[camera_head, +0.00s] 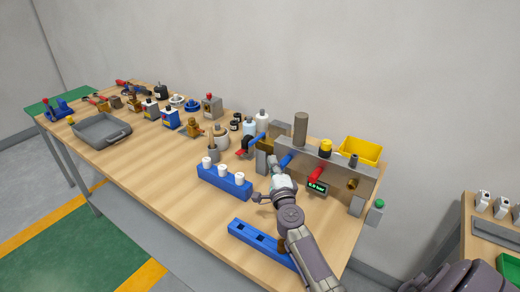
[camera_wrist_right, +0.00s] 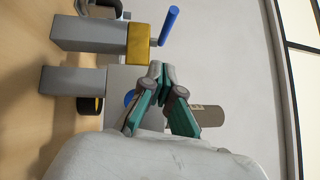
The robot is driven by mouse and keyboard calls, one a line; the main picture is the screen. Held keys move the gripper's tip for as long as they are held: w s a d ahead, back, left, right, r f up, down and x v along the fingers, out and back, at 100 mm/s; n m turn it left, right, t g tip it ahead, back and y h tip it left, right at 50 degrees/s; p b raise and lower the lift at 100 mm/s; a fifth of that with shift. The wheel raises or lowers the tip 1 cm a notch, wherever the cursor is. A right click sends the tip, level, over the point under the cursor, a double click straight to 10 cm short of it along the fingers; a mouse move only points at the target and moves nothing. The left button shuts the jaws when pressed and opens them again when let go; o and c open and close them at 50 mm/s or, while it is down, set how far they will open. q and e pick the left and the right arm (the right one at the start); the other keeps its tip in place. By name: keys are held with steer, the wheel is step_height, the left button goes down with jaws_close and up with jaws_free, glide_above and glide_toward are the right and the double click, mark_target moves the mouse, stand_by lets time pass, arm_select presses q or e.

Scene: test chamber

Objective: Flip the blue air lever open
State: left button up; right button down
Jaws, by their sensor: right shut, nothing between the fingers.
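A grey valve block (camera_head: 335,172) stands at the right of the bench. A blue lever (camera_head: 286,159) shows on its left part, close beside my right gripper (camera_head: 275,167). A second blue lever (camera_head: 257,140) sticks out farther left, by a grey post; in the wrist view a blue bar (camera_wrist_right: 168,25) stands on a brass body (camera_wrist_right: 141,43). My right gripper (camera_wrist_right: 160,72) is shut and empty, its tips below that bar in the picture and apart from it. A blue round part (camera_wrist_right: 129,98) is half hidden behind a finger. My left gripper is not in view.
A red lever (camera_head: 316,174), a small display (camera_head: 317,188) and a grey cylinder (camera_head: 300,128) are on or by the block. A yellow bin (camera_head: 361,151) is behind. Blue racks (camera_head: 224,182) stand in front. Many small items crowd the bench to the left.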

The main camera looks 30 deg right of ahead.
steer(key=w+r, duration=0.1)
steer(key=w, duration=0.6)
steer(key=shift+r+b, duration=0.15)
steer(key=shift+b, duration=0.15)
steer(key=shift+w, duration=0.1)
